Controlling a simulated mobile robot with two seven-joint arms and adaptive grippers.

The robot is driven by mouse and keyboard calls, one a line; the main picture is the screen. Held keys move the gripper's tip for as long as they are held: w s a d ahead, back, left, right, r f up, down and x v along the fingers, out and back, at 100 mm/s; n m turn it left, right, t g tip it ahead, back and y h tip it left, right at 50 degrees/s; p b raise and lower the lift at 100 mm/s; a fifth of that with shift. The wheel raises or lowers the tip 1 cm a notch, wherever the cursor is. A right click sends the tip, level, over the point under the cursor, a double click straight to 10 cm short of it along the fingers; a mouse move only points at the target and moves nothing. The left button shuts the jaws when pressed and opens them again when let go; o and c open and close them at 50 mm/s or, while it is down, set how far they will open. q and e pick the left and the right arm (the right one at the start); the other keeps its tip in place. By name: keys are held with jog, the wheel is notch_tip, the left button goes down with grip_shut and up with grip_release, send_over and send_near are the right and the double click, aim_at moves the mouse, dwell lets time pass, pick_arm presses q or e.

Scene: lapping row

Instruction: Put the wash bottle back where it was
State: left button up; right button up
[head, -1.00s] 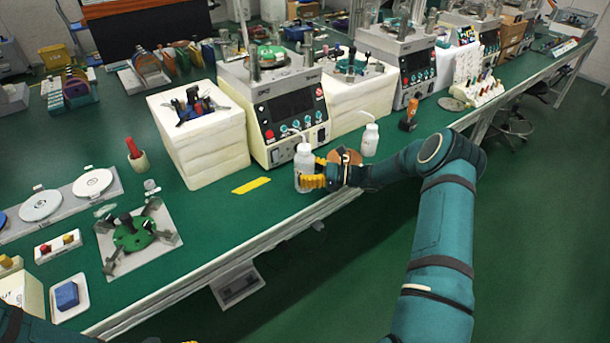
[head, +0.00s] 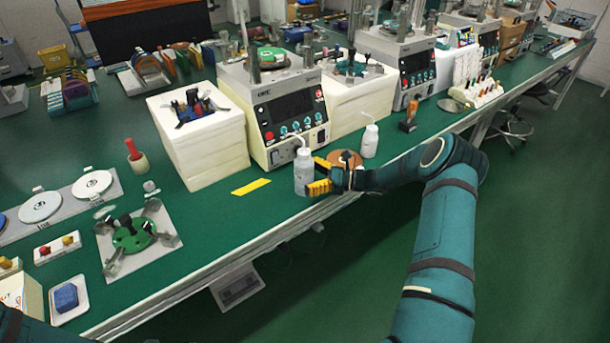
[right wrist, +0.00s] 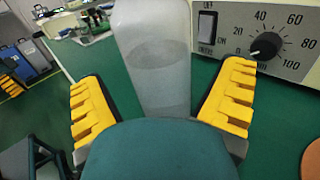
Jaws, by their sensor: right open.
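The white wash bottle (head: 303,173) stands upright on the green bench near its front edge, in front of the lapping machine with the dark display. My right gripper (head: 313,175) is open, with its yellow fingers spread around the bottle from the right. In the right wrist view the translucent bottle (right wrist: 155,60) is between the two fingers (right wrist: 164,92), with a gap on each side. A second white bottle (head: 370,141) stands farther right along the bench. A yellow strip (head: 251,186) lies on the bench left of the wash bottle. My left gripper is out of view.
The lapping machine (head: 290,115) is close behind the bottle. A brown round disc (head: 345,158) lies just right, partly behind my gripper. A white block stack (head: 205,145) stands to the left. Bare bench lies around the yellow strip.

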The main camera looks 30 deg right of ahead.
jog(key=v, duration=1)
jog(key=shift+d, duration=0.15)
jog(key=shift+s, duration=0.15)
